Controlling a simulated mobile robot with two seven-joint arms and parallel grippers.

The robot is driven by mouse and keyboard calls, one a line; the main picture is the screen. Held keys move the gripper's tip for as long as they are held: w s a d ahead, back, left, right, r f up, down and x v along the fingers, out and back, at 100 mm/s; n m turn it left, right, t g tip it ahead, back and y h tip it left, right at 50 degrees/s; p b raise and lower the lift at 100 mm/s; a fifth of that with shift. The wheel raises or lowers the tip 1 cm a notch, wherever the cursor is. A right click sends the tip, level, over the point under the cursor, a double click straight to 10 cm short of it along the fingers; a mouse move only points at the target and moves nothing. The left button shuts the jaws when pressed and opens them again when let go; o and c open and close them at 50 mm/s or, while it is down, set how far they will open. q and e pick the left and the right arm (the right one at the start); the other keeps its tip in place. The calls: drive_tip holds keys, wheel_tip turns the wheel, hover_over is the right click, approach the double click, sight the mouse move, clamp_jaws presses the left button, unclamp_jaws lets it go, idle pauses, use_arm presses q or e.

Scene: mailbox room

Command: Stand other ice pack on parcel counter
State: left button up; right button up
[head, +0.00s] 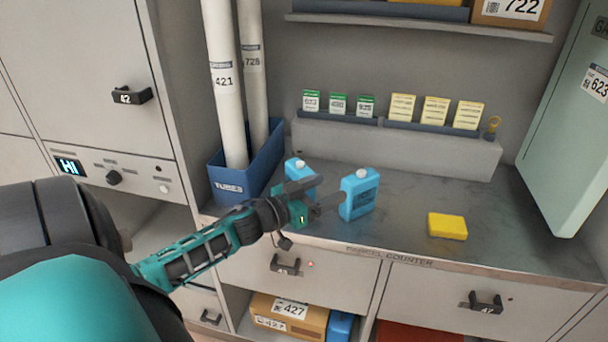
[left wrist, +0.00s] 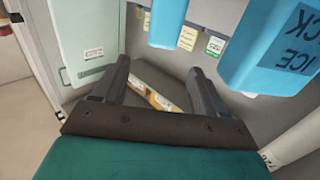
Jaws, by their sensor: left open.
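Two blue ice packs with white caps are upright on the grey parcel counter (head: 410,210) in the head view. The right ice pack (head: 361,196) stands in front of and right of the left ice pack (head: 294,170), which my left gripper partly covers. My left gripper (head: 328,192) is open, its fingers beside the packs and nothing visibly held. In the left wrist view the open fingers (left wrist: 160,72) have empty space between them; one ice pack (left wrist: 278,50), lettered ICE PACK, hangs upside down at the right, another blue one (left wrist: 166,22) at the top. My right gripper is not in view.
A blue tube bin (head: 245,175) with two tall white tubes stands at the counter's left end. A yellow block (head: 447,226) lies on the right. A ledge with seed-like cards (head: 400,145) runs along the back. A pale green cabinet (head: 570,130) bounds the right.

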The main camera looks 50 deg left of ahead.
use_arm(q)
drive_tip(key=s, duration=0.5)
drive_tip(key=s+d+f+g, duration=0.3)
drive_tip(key=s+d+f, duration=0.3)
drive_tip(key=d, duration=0.5)
drive_tip(key=s+d+f+g, duration=0.4)
drive_tip(key=s+d+f, duration=0.2)
drive_tip(key=d+f, duration=0.5)
drive_tip(key=shift+s+d+m+y, duration=0.2)
drive_tip(key=shift+m+y, duration=0.1)
drive_tip(key=shift+m, duration=0.1)
